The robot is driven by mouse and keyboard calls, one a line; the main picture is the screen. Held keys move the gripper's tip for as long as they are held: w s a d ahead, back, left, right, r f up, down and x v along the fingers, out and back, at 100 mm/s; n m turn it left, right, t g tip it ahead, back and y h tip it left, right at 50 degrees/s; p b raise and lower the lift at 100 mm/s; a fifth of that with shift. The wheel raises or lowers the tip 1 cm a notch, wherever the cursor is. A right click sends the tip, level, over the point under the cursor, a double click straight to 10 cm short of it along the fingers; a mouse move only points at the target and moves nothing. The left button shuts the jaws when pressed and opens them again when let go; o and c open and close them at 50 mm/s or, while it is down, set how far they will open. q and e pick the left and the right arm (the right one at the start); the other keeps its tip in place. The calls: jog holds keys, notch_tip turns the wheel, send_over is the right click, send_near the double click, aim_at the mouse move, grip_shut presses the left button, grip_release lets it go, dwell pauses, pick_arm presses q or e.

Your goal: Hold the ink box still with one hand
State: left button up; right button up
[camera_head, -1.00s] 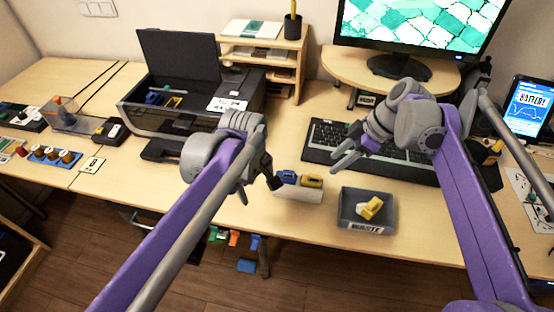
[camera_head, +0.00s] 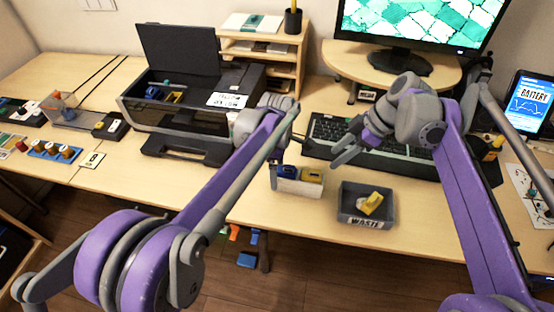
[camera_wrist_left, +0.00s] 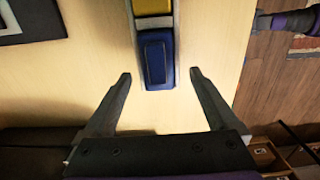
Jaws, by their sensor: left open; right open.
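The ink box (camera_head: 300,187) is a small white holder on the table left of the waste tray, with a blue cartridge (camera_head: 287,172) and a yellow cartridge (camera_head: 312,175) in it. My left gripper (camera_wrist_left: 161,75) is open; in the left wrist view its fingertips show on either side of the box's blue end (camera_wrist_left: 156,60), with gaps on both sides. How far above the box they are I cannot tell. In the head view the left arm partly hides this gripper by the box's left end. My right gripper (camera_head: 342,148) is open and empty, above the keyboard's left part.
A grey waste tray (camera_head: 357,219) with a yellow and white cartridge in it stands right of the box. The black printer (camera_head: 195,90) is open behind left. The keyboard (camera_head: 330,130) lies behind. The table's front edge is close in front of the box.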

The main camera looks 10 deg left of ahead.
aim_at(313, 170)
pick_arm(q)
jog(key=shift+f, duration=2.1)
jog(key=c, duration=1.5)
grip_shut()
pick_arm(e)
jog(key=shift+o, duration=1.1)
jog(key=shift+r, duration=0.1)
jog(key=shift+o, duration=0.7)
jog(key=shift+a+r+h, duration=0.3)
jog(key=shift+r, duration=0.35)
jog(key=shift+a+r+h, duration=0.3)
jog(key=shift+r, duration=0.3)
jog(key=x, duration=1.1)
jog(key=shift+a+f, duration=0.1)
jog(key=shift+f, duration=0.3)
grip_shut()
